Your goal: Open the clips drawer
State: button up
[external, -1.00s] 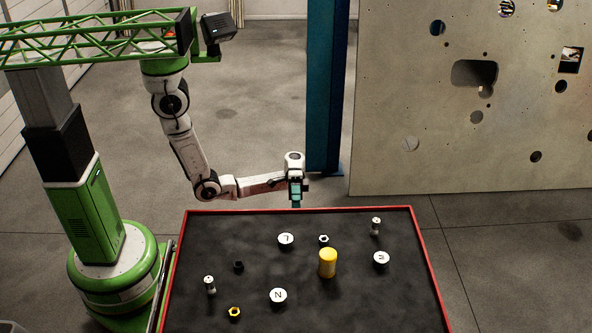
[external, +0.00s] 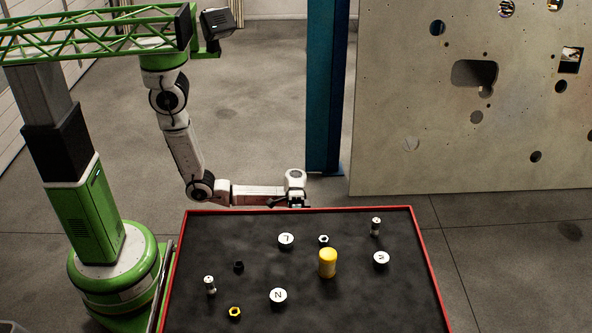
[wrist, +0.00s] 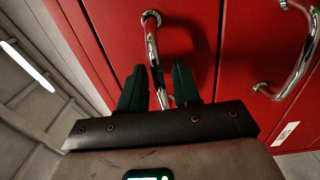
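In the wrist view, my gripper (wrist: 159,75) is open. Its two dark green fingers stand on either side of a chrome bar handle (wrist: 152,42), with gaps visible beside the bar. That handle is on a red drawer front (wrist: 110,30). A second chrome handle (wrist: 304,62) is on the red front to the right, with a small white label (wrist: 286,133) below it, too small to read. I cannot tell which front is the clips drawer. In the external view, my gripper (external: 297,203) is at the far edge of the red-rimmed bench; the drawer fronts are hidden there.
The bench top (external: 330,310) holds a yellow cylinder (external: 328,263), white lettered discs (external: 278,296), nuts (external: 234,312) and small fittings (external: 376,226). A blue post (external: 327,90) and a holed concrete panel (external: 420,110) stand behind. Open floor (external: 250,130) lies beyond the bench.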

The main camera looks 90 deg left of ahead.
grip_shut()
dwell(0.5)
jog(key=a+b, duration=1.2)
jog(key=a, duration=1)
